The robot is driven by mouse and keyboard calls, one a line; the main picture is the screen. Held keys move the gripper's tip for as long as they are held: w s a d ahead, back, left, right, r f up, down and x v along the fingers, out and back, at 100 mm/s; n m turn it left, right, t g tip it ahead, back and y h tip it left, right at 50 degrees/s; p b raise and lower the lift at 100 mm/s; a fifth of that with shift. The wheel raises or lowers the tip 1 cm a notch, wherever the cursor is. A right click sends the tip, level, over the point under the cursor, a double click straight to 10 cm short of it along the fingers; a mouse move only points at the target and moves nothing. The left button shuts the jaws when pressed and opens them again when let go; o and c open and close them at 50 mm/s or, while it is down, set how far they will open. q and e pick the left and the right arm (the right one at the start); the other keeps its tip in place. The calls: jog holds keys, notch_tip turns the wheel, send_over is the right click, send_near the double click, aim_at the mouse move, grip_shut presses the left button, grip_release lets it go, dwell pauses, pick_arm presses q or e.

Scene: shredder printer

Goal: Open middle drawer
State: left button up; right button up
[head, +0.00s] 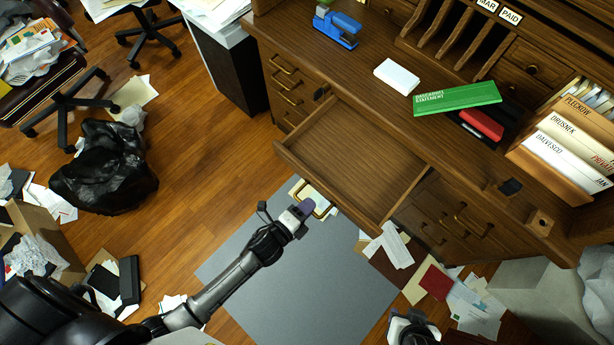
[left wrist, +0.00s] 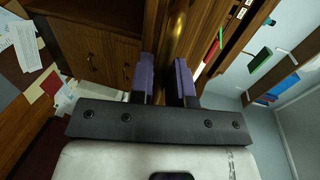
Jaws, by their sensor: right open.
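The wide middle drawer (head: 352,150) of the brown wooden desk is pulled out, and its empty inside shows. My left gripper (head: 303,208) is at the drawer's front, below its top edge. In the left wrist view, the purple-padded fingers of my left gripper (left wrist: 167,82) stand on either side of the brass drawer handle (left wrist: 179,30) and appear shut on it. My right gripper (head: 413,328) is at the bottom edge of the head view, open and apart from the desk; its fingers are partly cut off.
Side drawers with brass handles flank the middle drawer. A grey mat (head: 290,285) lies below. A black bag (head: 100,165) and scattered papers litter the floor.

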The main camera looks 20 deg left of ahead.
pick_arm(q)
jog(key=shift+o, duration=1.4)
jog(key=p+v, duration=0.3)
jog(key=v, duration=1)
jog(key=shift+s+a+r, duration=0.1)
jog(key=shift+s+a, duration=0.05)
jog(key=shift+s, duration=0.2)
